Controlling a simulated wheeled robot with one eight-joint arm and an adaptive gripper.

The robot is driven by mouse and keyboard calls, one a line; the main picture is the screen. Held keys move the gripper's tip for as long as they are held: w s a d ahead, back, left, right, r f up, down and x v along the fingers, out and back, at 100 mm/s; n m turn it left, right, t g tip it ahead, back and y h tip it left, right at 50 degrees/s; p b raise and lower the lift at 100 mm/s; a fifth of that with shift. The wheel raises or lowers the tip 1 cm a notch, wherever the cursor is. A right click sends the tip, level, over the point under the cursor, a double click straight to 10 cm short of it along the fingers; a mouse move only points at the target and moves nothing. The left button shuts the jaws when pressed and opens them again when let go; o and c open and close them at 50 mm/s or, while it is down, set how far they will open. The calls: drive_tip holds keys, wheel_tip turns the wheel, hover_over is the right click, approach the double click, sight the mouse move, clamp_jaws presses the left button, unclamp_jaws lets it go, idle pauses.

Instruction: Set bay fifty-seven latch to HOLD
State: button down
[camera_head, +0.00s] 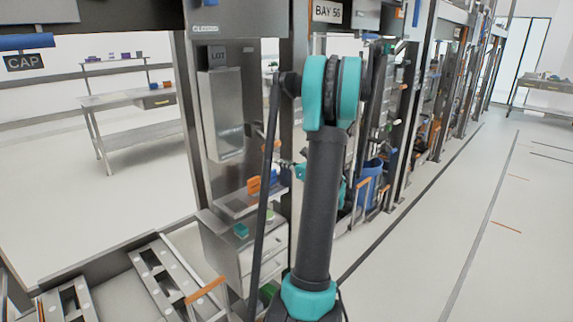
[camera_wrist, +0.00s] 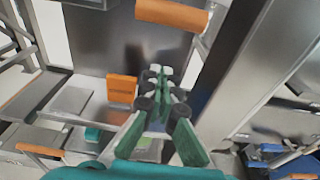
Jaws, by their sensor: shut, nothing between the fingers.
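My gripper (camera_wrist: 160,75) is shut and empty in the wrist view, its green fingers together in front of a dark grey panel. An orange bar (camera_wrist: 172,12) lies above the fingertips, apart from them in the picture. An orange block (camera_wrist: 122,89) stands to their left. In the head view my arm hides most of the gripper. A sign reading BAY 56 (camera_head: 327,12) hangs above the arm. I cannot make out a bay fifty-seven sign, and cannot tell which part is its latch or how it is set.
A grey metal box (camera_head: 222,110) with a LOT label hangs left of my arm. Below it a shelf (camera_head: 236,205) bears orange pieces. A blue bin (camera_head: 370,182) stands to the right. Steel posts stand close around the arm. The floor aisle (camera_head: 450,220) at right is clear.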

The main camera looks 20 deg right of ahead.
drive_tip(key=shift+w+a+r, duration=0.3)
drive_tip(key=shift+w+r, duration=0.2)
drive_tip(key=shift+w, duration=0.25)
drive_tip(key=shift+w+a+r, duration=0.3)
drive_tip(key=shift+w+r, duration=0.25)
drive_tip(key=shift+w, duration=0.25)
drive_tip(key=shift+w+a+r, duration=0.3)
drive_tip(key=shift+w+r, duration=0.2)
drive_tip(key=shift+w, duration=0.25)
drive_tip(key=shift+r, duration=0.1)
